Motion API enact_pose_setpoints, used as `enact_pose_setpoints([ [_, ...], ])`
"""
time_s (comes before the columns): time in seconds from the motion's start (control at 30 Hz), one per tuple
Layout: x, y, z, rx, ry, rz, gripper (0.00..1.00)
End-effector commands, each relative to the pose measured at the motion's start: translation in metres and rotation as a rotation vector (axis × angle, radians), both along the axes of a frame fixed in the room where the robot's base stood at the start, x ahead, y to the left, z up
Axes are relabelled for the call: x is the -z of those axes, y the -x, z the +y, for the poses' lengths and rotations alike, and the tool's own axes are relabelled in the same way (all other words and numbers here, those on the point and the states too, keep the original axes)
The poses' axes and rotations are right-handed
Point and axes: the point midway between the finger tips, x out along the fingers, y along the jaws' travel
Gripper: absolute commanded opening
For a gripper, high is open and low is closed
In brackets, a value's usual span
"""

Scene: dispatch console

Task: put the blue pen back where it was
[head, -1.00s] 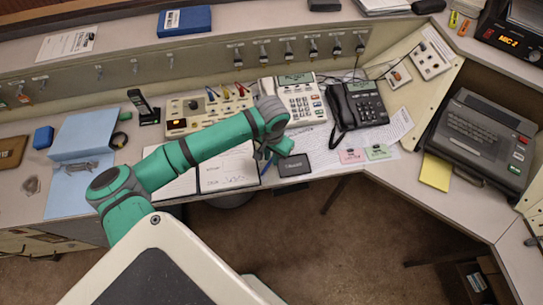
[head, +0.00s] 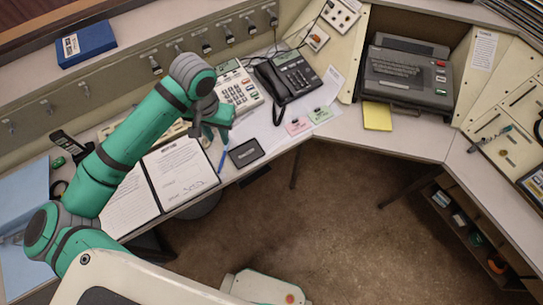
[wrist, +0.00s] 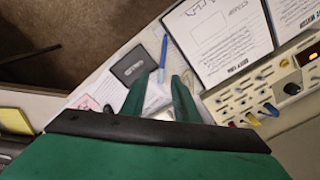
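The blue pen (head: 222,160) lies on the desk between the open document folder (head: 150,193) and a small black box (head: 246,152). It also shows in the wrist view (wrist: 162,58), with its near end between my fingertips in the picture. My gripper (head: 222,134) is above the desk, just beyond the pen as seen from the head. In the wrist view my gripper (wrist: 158,85) is open, its two green fingers apart with nothing held. The head view does not show the fingertips clearly.
A beige keypad phone (head: 238,92) and a black phone (head: 285,78) stand behind. Pink and green tags (head: 308,120) lie to the right, with a yellow pad (head: 377,116) and a grey typewriter-like machine (head: 408,75) beyond. A knobbed panel (wrist: 280,85) is near my gripper.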

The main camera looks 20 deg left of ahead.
Motion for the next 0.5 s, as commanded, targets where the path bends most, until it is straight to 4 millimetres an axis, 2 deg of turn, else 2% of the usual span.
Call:
enact_pose_setpoints([
  [0.13,0.001,-0.01,-0.011,0.014,0.019,-0.028,0.28],
  [0.23,0.001,-0.036,-0.041,0.05,0.072,-0.108,0.28],
  [0.37,-0.007,-0.086,-0.106,0.111,0.189,-0.282,0.28],
  [0.5,-0.027,-0.133,-0.177,0.157,0.327,-0.481,0.28],
])
